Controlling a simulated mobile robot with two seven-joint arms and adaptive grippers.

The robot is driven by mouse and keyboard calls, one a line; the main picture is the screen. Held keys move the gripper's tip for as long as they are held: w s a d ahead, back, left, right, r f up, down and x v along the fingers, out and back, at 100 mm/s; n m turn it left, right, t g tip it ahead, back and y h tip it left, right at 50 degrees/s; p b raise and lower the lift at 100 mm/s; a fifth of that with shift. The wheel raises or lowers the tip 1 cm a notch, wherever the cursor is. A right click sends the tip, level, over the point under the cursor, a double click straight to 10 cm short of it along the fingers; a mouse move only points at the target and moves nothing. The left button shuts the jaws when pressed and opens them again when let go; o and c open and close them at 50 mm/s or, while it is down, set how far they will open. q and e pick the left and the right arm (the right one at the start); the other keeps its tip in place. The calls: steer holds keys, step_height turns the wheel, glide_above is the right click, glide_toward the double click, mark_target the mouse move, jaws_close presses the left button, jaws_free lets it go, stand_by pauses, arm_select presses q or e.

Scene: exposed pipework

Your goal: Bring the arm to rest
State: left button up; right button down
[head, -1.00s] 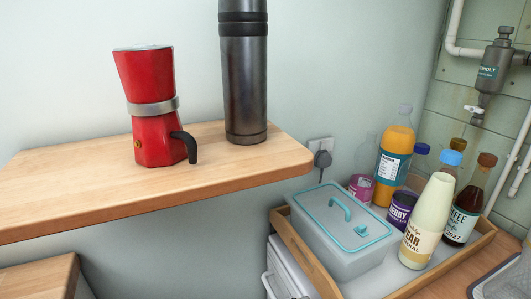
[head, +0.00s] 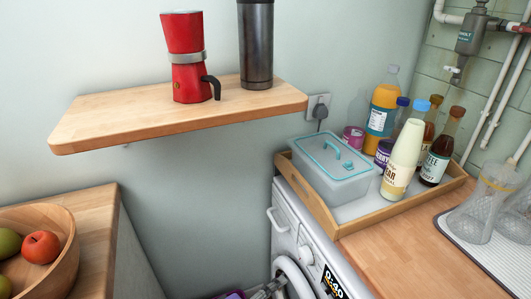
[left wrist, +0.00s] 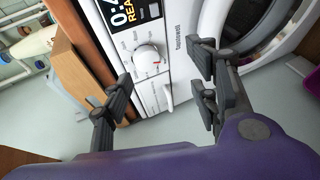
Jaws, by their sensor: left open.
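My left gripper (left wrist: 160,92) is open in the left wrist view, with nothing between its dark fingers. It is in front of the white washing machine (left wrist: 148,62), whose dial and round door show behind the fingers. In the head view, part of my left gripper (head: 266,289) and its purple housing show at the bottom edge, beside the washing machine (head: 284,232). The rest of the arm is out of the picture. My right gripper is in neither view.
A wooden shelf (head: 125,118) holds a red moka pot (head: 184,60) and a grey flask (head: 257,45). A wooden tray (head: 322,213) holds a lidded box and several bottles. Glassware (head: 478,212) stands right. A fruit bowl (head: 66,262) stands lower left.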

arm_select(q)
steer(key=s+a+f+m+y+p, duration=0.3)
steer(key=s+a+f+m+y, duration=0.1)
steer(key=s+a, duration=0.6)
steer(key=s+a+f+m+g+y+p, duration=0.1)
steer(key=s+a+f+m+y+p, duration=0.2)
steer(key=s+a, duration=0.8)
steer(key=s+f+m+y, duration=0.1)
steer(key=s+y, duration=0.1)
steer(key=s, duration=0.4)
steer(key=shift+a+f+m+y, duration=0.2)
steer(key=shift+f+m+y, duration=0.1)
steer(key=shift+m, duration=0.1)
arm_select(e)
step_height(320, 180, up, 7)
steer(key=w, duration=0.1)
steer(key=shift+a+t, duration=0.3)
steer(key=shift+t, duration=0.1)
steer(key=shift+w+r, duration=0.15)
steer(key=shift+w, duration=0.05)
